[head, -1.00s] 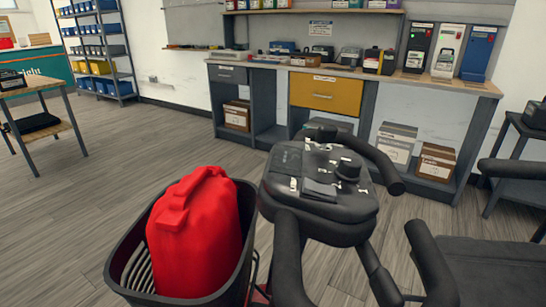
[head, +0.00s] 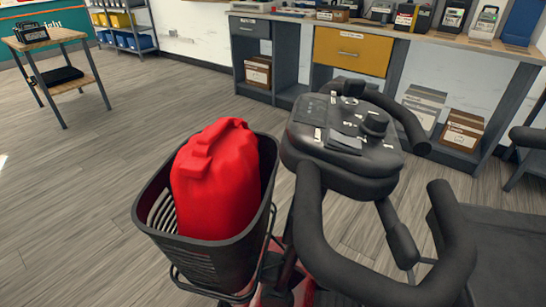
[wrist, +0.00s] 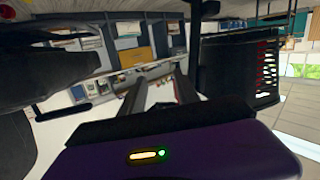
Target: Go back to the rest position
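My gripper (wrist: 162,88) shows only in the wrist view; its two grey fingers stand apart with nothing visible between them. The purple body (wrist: 160,150) below them is mine and carries a small lit yellow and green light. In the wrist view, the black basket (wrist: 238,68) is to the right of the fingers, with red showing through its slots. My arm is not visible in the head view.
The scooter's black control head (head: 345,145) and handlebars (head: 375,275) fill the near right. A workbench with a yellow drawer (head: 352,50) stands behind. A small wooden-topped table (head: 45,37) is at the far left. The floor (head: 80,200) on the left is clear.

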